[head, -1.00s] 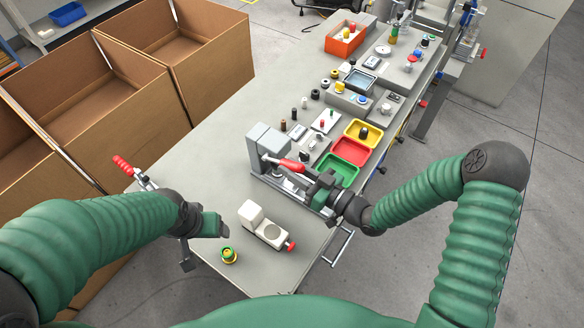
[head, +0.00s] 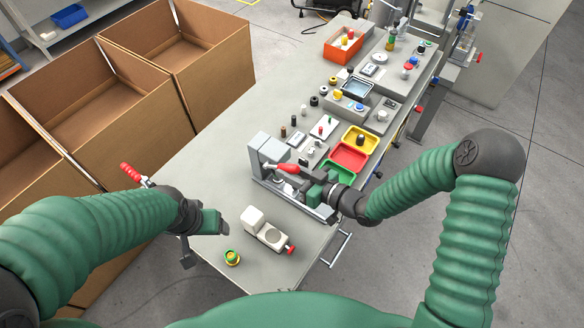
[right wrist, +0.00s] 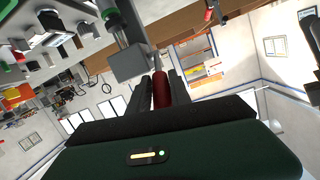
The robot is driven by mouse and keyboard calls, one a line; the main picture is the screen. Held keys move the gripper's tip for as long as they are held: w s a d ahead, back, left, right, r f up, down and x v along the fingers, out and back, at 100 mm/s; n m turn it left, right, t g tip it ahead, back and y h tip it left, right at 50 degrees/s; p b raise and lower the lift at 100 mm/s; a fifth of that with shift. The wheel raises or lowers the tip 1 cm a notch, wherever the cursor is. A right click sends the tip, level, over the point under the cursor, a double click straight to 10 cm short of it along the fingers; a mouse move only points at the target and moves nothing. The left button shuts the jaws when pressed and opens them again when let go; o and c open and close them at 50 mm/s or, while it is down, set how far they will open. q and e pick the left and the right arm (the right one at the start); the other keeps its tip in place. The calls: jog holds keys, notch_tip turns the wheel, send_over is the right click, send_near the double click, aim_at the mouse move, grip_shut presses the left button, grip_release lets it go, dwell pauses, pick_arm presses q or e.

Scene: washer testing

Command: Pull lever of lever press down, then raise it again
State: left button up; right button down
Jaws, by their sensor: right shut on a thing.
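The lever press (head: 268,148) is a grey machine with a block-like head, standing near the middle of the table. Its lever has a red handle (head: 288,168), which points right and slightly down in the head view. My right gripper (head: 300,175) is shut on the red handle. In the right wrist view the handle (right wrist: 161,90) lies between the two dark fingers, with part of the grey press (right wrist: 127,63) beyond. My left gripper (head: 222,222) hangs over the table left of the press, apart from it; its finger opening is unclear.
A white device with a red knob (head: 268,232) and a small green-yellow part (head: 232,257) stand in front of the press. Green, red (head: 349,156) and yellow trays lie behind it. Cardboard boxes (head: 90,110) stand left; the table's left part is clear.

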aim_at(268, 166)
jog(key=w+a+r+g+h+p, duration=0.1)
jog(key=h+p, duration=0.1)
jog(key=p, duration=0.2)
jog(key=w+a+r+g+h+p, duration=0.1)
jog(key=r+g+h+p, duration=0.1)
jog(key=p, duration=0.2)
jog(key=w+a+r+g+h+p, duration=0.1)
jog(key=a+r+h+p, duration=0.1)
jog(key=p, duration=0.3)
jog(key=shift+g+h, duration=0.3)
jog(key=shift+g, duration=0.1)
jog(key=shift+w+a+g+h+p, duration=0.3)
jog(key=shift+a+g+h+p, duration=0.2)
jog(key=shift+a+h+p, duration=0.1)
jog(key=shift+w+a+f+g+h, duration=0.1)
jog(key=shift+w+a+g+h, duration=0.15)
jog(key=shift+a+g+h, duration=0.2)
jog(key=shift+w+g+h, duration=0.15)
jog(key=shift+g+h, duration=0.3)
jog(key=shift+h, duration=0.2)
jog(key=shift+a, duration=0.25)
